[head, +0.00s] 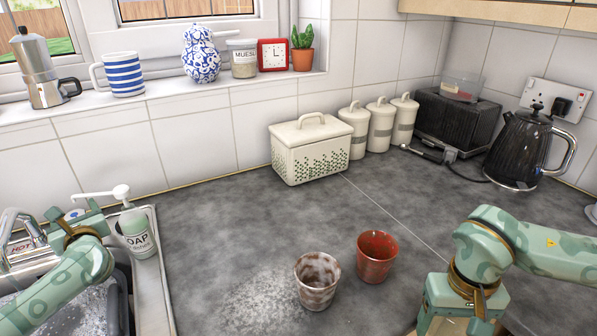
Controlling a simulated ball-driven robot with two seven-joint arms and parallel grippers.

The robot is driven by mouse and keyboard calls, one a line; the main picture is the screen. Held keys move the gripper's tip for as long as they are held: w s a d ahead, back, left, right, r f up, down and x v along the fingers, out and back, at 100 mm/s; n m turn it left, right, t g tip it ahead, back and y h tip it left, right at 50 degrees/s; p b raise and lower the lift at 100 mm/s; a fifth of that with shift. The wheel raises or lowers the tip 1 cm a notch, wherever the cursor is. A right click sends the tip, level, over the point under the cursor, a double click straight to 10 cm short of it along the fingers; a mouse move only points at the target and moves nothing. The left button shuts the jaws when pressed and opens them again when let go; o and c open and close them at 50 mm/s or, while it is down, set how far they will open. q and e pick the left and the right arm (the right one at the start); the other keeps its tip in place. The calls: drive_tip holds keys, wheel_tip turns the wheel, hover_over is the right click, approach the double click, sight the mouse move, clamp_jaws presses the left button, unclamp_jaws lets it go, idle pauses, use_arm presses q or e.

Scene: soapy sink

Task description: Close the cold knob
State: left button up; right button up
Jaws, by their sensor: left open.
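A chrome tap (12,222) stands at the sink on the far left, with a HOT label (22,247) on its near side. A small blue and white cap, which looks like the cold knob (73,213), shows behind my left gripper (72,217). My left gripper is open, its fingers on either side of the cap. I cannot tell whether they touch it. The wrist hides most of the knob and its angle. My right gripper (461,318) points down at the lower right, its fingertips cut off by the picture edge, so its opening does not show.
A soap bottle (136,234) stands just right of my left gripper on the sink rim. The sink (95,310) holds suds. A speckled cup (317,281) and a red cup (376,257) stand on the grey counter (230,225), which is clear around them. A kettle (518,150) stands at the right.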

use_arm(q)
drive_tip(key=c, duration=1)
drive_tip(key=shift+m+t+h, duration=0.3)
use_arm(e)
drive_tip(key=shift+r, duration=0.2)
use_arm(q)
drive_tip(key=shift+h, duration=0.3)
use_arm(e)
drive_tip(key=shift+r, duration=0.1)
use_arm(q)
drive_tip(key=shift+d+m+t+h+p, duration=0.15)
drive_tip(key=shift+m+t+h+p, duration=0.15)
drive_tip(key=shift+m+t+h, duration=0.45)
use_arm(e)
drive_tip(key=shift+r, duration=0.1)
use_arm(q)
drive_tip(key=shift+w+d+f+m+t+h+b, duration=0.15)
drive_tip(key=shift+m+t+h, duration=0.25)
drive_tip(key=shift+m+h, duration=0.4)
drive_tip(key=shift+d+r+m+t+h+b, duration=0.1)
drive_tip(key=shift+m+t+h, duration=0.35)
drive_tip(key=shift+h, duration=0.6)
drive_tip(key=shift+w+d+f+m+t+h+b, duration=0.15)
drive_tip(key=shift+m+t+h, duration=0.15)
drive_tip(key=shift+m+h, duration=0.5)
use_arm(e)
drive_tip(key=shift+f, duration=0.5)
use_arm(q)
drive_tip(key=shift+s+r, duration=0.1)
drive_tip(key=shift+r, duration=0.05)
